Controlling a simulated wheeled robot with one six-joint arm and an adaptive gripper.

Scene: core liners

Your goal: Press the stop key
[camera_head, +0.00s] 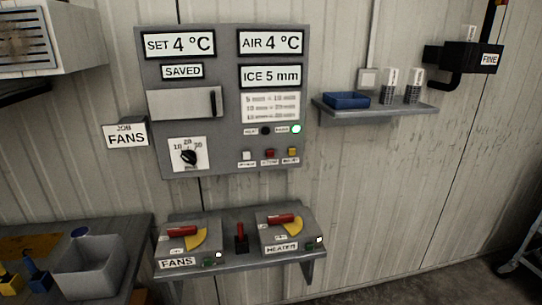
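A grey control panel (222,60) hangs on the ribbed wall. Along its lower right edge sit three small keys: a white key (247,156), a red key (270,153) and a yellow key (292,152). Their small labels are too blurred to read, so I cannot tell for certain which is the stop key. Above them a green lamp (296,128) is lit and a lamp to its left (265,131) is dark. Displays read SET 4 °C, SAVED, AIR 4 °C and ICE 5 mm. My gripper is not in view.
A dial (188,156) is at the panel's lower left. Below, a shelf holds a FANS box (178,263) and a HEATER box (270,240) with red handles. A right shelf (375,115) holds a blue tray (347,100).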

